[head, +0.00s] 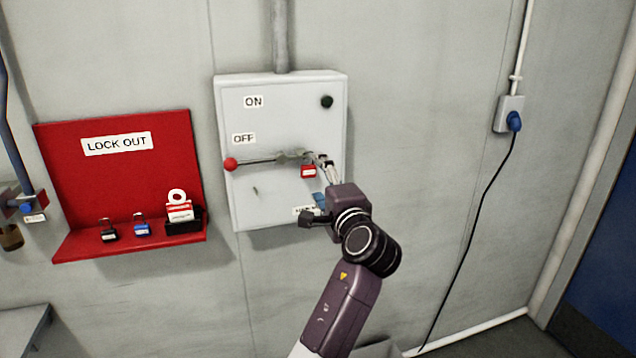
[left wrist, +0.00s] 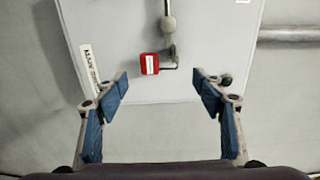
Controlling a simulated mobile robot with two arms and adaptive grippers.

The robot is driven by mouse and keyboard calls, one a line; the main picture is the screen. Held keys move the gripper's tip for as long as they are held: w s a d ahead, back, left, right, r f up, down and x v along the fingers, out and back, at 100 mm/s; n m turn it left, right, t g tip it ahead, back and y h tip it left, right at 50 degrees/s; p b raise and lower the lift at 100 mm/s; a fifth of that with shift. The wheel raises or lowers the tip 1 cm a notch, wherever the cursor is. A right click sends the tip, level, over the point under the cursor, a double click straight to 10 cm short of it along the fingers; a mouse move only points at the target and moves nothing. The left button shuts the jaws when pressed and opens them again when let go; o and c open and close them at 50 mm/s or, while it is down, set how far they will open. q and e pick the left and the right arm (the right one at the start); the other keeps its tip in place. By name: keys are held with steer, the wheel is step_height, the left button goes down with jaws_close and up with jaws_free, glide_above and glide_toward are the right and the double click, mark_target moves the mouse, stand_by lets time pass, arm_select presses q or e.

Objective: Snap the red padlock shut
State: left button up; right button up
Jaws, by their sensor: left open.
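The red padlock (head: 308,171) hangs on the grey switch box, just under the right end of the lever (head: 258,161). The lever lies nearly level, its red knob below the OFF label. In the left wrist view the padlock (left wrist: 149,64) shows a pale label and sits beside a grey bracket (left wrist: 172,52). My right gripper is not in view.
The switch box (head: 240,205) is fixed to the grey wall. A red LOCK OUT board (head: 75,180) at left bears a black padlock (head: 109,230), a blue padlock (head: 141,226) and a tag holder (head: 183,225). A socket with blue plug (head: 513,121) is at right.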

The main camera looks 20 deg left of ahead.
mark_target(309, 169)
arm_select(q)
steer(key=shift+b+x, duration=0.5)
steer(key=shift+x, duration=4.2)
steer(key=shift+c, duration=0.6)
steer(key=shift+s+f, duration=0.1)
steer(key=shift+f, duration=0.05)
steer(key=c, duration=1.2)
steer(key=shift+f, duration=0.3)
steer(key=o, duration=1)
steer(key=shift+c, duration=0.2)
steer(key=o, duration=0.4)
steer(key=shift+c, duration=0.2)
